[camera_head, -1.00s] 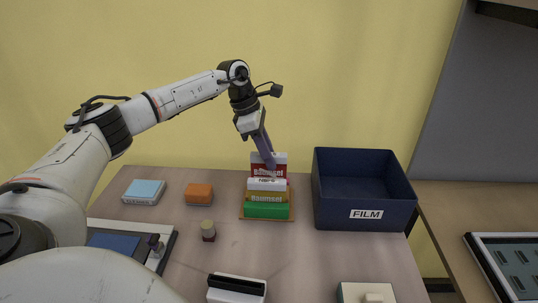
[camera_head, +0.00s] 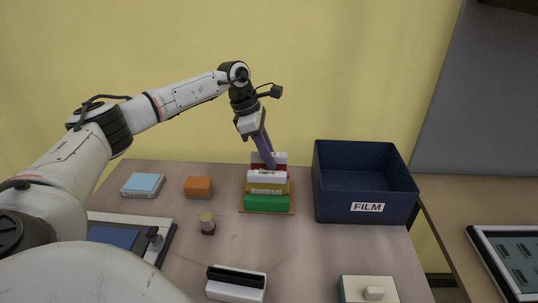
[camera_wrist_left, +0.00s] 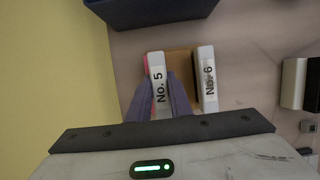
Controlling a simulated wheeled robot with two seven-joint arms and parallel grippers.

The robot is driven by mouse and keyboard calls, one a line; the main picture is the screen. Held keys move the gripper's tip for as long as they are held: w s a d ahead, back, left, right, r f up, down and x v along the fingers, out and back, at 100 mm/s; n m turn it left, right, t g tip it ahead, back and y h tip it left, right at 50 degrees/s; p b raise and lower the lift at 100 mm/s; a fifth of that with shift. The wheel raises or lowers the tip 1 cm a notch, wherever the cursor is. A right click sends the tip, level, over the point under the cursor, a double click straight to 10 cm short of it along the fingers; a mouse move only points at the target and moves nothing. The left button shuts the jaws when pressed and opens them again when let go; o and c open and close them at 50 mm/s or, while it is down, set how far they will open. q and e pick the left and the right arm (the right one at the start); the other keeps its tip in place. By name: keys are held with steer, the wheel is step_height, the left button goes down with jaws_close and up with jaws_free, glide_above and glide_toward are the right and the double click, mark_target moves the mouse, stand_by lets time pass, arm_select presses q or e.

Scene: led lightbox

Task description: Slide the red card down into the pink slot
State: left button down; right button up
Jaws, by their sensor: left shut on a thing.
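The red card (camera_head: 284,168) stands upright at the back of the stepped card holder (camera_head: 292,203), with its white top and a narrow strip of red showing above the card in front. My left gripper (camera_head: 269,163) reaches down from above and is shut on the red card. The card's lower part is hidden. My right gripper is out of view.
A dark blue FILM box (camera_head: 325,204) stands close on the right. An orange block (camera_head: 199,187) lies to the left.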

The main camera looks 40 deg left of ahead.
arm_select(q)
steer(key=shift+f, duration=0.3)
steer(key=c, duration=1.5)
jaws_free()
steer(key=shift+c, duration=0.2)
steer(key=v, duration=1)
steer(key=shift+a+r+b, duration=0.1)
steer(key=shift+r+b, duration=0.05)
steer(key=shift+b, duration=0.15)
